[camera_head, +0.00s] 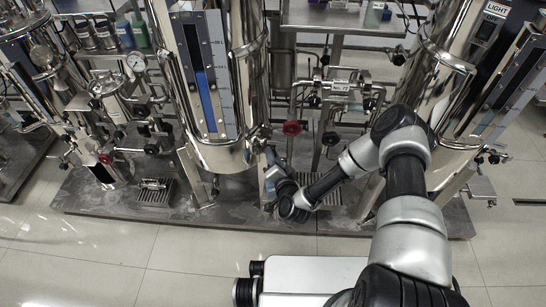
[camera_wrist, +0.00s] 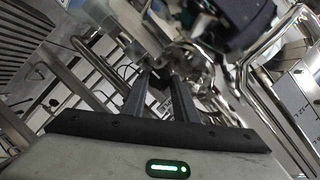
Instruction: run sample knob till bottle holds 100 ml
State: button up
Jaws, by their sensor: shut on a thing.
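My gripper (camera_head: 269,156) is at the lower right of the middle steel tank (camera_head: 220,150), by a small fitting under its rim. In the wrist view its two dark fingers (camera_wrist: 158,88) reach forward and are closed on a small dark thing (camera_wrist: 159,80), which looks like the sample knob. The knob is mostly hidden by the fingers, and its turn cannot be read. I cannot make out the bottle or its level in either view; my wrist covers the area below the fitting. The tank's sight gauge (camera_head: 205,85) shows a blue column.
A red valve wheel (camera_head: 291,128) and piping stand just right of my gripper. Another steel tank (camera_head: 455,120) stands close to my arm at right. A drain grate (camera_head: 156,192) lies on the skid base at left.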

jog(key=shift+s+f+m, duration=0.1)
jog(key=shift+f+m, duration=0.05)
jog(key=shift+m, duration=0.25)
jog(key=o, duration=1.1)
jog(key=shift+d+r, duration=0.1)
jog(key=shift+r, duration=0.1)
